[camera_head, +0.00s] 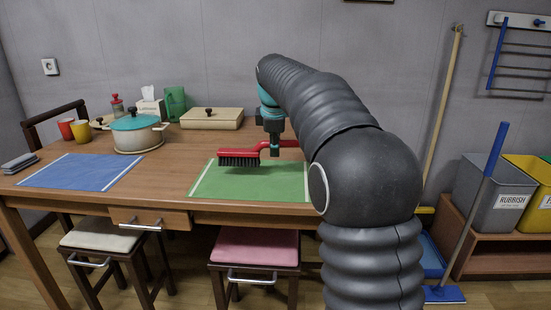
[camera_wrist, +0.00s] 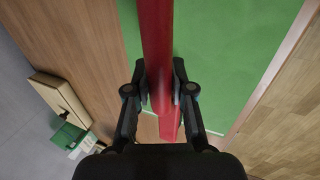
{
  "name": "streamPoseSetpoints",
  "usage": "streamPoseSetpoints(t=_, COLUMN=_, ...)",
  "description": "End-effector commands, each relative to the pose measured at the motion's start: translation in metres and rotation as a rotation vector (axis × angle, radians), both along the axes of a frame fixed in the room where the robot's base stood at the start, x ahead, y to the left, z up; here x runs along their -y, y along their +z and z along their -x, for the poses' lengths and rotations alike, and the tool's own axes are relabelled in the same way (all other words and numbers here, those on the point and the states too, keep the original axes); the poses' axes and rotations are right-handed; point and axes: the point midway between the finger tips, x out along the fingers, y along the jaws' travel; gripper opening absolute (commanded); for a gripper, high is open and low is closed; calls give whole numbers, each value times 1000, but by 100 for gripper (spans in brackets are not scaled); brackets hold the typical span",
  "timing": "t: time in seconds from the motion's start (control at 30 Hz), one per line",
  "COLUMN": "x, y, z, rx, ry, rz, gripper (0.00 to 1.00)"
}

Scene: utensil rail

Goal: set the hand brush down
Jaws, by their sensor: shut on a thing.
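The hand brush (camera_head: 240,159) has a red body and dark bristles that face down. My gripper (camera_head: 276,151) is shut on its red handle, which also shows between the fingers in the wrist view (camera_wrist: 158,60). The brush is over the green mat (camera_head: 290,188) on the wooden table. The bristles look at or just above the mat; I cannot tell whether they touch. In the wrist view my gripper (camera_wrist: 159,92) has one finger on each side of the handle, and the green mat (camera_wrist: 225,50) lies below. The brush head is outside the wrist view.
A blue mat (camera_head: 80,171) lies at the table's left. A wooden box (camera_head: 212,119) is at the back. The green mat's front is clear.

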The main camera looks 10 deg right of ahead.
Motion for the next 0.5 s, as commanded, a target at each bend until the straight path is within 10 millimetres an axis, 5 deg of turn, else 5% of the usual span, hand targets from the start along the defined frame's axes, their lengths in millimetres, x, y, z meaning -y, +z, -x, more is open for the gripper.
streamPoseSetpoints(t=0.3, x=-1, y=-37, z=1, rx=-1, ry=0, rz=-1, gripper=0)
streamPoseSetpoints(t=0.5, x=-1, y=-38, z=1, rx=1, ry=0, rz=-1, gripper=0)
